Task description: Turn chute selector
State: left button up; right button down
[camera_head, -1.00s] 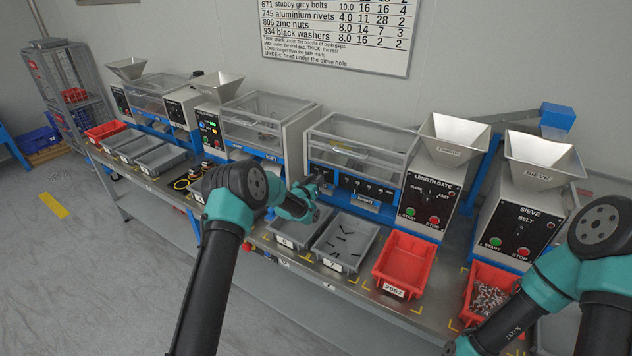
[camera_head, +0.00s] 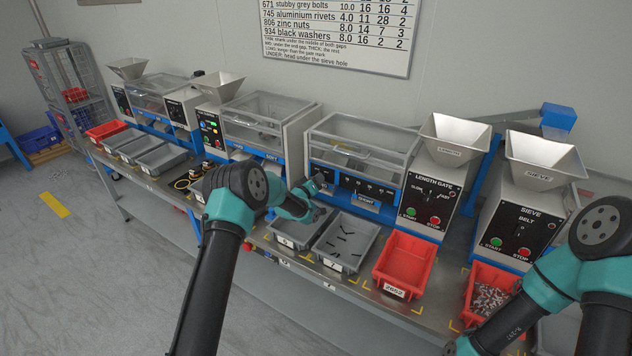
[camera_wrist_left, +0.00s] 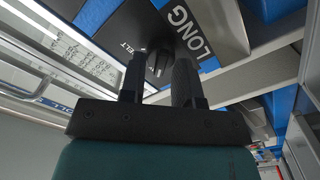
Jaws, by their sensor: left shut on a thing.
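My left gripper (camera_head: 318,181) is at the black lower panel of the middle-right machine (camera_head: 350,186), under its clear cover. In the left wrist view my left gripper (camera_wrist_left: 159,72) has its two dark fingers on either side of a small dark knob (camera_wrist_left: 159,60), the chute selector, and is shut on it. In the head view the knob is hidden by my gripper. The right arm shows at the right edge, but its gripper is out of view.
Below the machine stand grey bins, one with several dark bolts (camera_head: 345,240), and an empty red bin (camera_head: 405,262). The length gate control box (camera_head: 435,195) and the sieve box (camera_head: 520,225) stand to the right. A red bin of mixed parts (camera_head: 490,292) is near the right arm.

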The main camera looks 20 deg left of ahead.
pick_arm(q)
grip_shut()
jog(key=o, duration=0.6)
grip_release()
jog(key=shift+c, duration=0.2)
jog(key=shift+s, duration=0.15)
jog(key=v, duration=1.7)
jog(key=shift+a, duration=0.15)
